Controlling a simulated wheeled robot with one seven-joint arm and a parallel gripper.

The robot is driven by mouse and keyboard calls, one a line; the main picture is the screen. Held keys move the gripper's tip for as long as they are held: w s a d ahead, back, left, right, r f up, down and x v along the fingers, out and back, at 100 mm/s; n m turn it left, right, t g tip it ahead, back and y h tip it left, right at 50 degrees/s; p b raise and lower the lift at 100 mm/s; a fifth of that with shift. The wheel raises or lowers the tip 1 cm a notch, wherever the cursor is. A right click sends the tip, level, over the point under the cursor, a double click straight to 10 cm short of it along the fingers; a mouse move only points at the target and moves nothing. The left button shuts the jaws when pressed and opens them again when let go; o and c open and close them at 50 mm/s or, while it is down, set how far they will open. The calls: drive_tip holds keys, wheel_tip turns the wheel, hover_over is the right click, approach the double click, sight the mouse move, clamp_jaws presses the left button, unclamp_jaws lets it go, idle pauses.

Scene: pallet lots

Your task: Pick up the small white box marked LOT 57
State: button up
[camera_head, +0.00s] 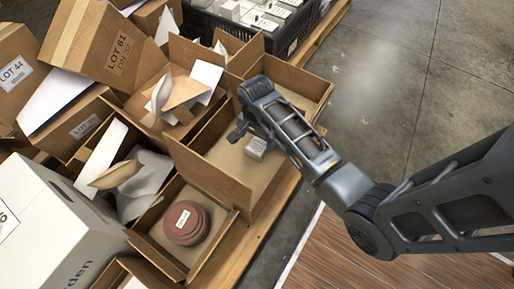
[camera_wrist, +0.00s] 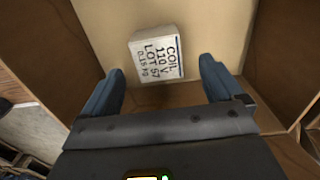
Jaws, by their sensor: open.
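The small white box marked LOT 57 (camera_head: 256,148) lies on the floor of an open cardboard box (camera_head: 229,163). In the wrist view its label (camera_wrist: 157,55) reads COIL, 110 V, LOT 57, and it sits ahead of the fingertips, between their lines. My gripper (camera_head: 254,122) reaches down into the cardboard box from the right, beside the small box. In the wrist view my gripper (camera_wrist: 163,78) has its two fingers spread wide apart with nothing between them. The fingers appear apart from the small box.
Cardboard walls surround my gripper. A neighbouring carton holds stacked reddish discs (camera_head: 187,223). A LOT 61 carton (camera_head: 110,45), a LOT 44 carton (camera_head: 17,65) and a large white box (camera_head: 50,235) crowd the left. A black crate (camera_head: 262,22) holds several white boxes. Concrete floor (camera_head: 400,90) is clear at right.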

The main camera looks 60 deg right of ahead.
sight(257, 145)
wheel_tip(257, 145, down, 5)
drive_tip(key=b, duration=0.3)
drive_tip(key=shift+s+f, duration=0.1)
drive_tip(key=shift+s, duration=0.05)
drive_tip(key=c, duration=1.1)
drive_tip(key=shift+c, duration=0.2)
